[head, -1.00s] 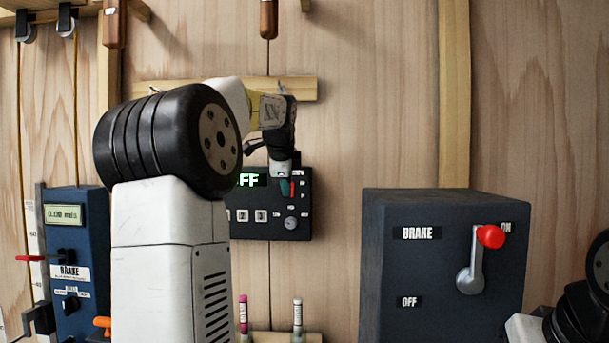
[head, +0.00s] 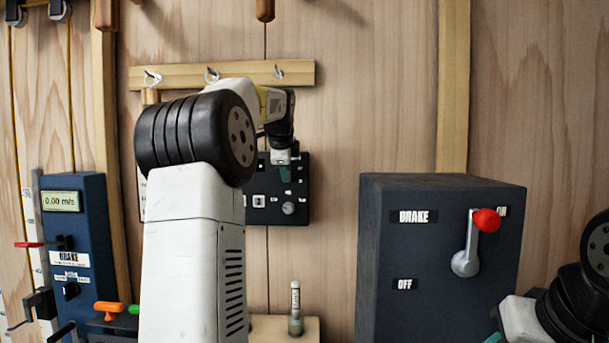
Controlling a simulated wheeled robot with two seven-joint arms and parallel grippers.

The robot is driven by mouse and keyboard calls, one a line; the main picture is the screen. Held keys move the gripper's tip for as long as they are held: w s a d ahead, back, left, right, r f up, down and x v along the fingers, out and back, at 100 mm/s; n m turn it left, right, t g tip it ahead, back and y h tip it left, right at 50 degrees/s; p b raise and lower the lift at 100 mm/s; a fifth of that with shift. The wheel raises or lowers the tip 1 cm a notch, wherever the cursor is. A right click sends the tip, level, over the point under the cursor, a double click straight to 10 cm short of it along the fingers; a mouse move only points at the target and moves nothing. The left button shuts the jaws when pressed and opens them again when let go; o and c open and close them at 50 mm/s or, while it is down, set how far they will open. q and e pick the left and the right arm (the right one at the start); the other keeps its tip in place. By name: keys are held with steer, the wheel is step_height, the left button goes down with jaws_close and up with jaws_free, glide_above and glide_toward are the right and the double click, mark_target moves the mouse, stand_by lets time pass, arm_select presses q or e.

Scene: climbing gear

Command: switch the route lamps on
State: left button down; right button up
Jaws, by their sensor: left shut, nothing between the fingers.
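The black control panel (head: 295,211) is on the wooden wall, behind my left arm. It has a slider, small buttons and a round knob (head: 288,208); its display is almost wholly hidden by my arm. My left gripper (head: 285,171) is shut and empty in front of the panel's upper part, with teal fingertips pointing down. I cannot tell whether it touches the panel. Part of my right arm shows at the lower right, with a teal tip (head: 493,339) cut off by the bottom edge; its jaws cannot be judged.
A dark brake box (head: 402,258) with a red-knobbed lever (head: 486,220) raised near ON stands right of the panel. A blue brake unit (head: 92,225) reading 0.00 m/s is at left. A wooden rail (head: 248,75) with hooks is above the panel. A marker (head: 295,308) stands below.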

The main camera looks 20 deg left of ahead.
arm_select(q)
steer(key=shift+r, duration=0.9)
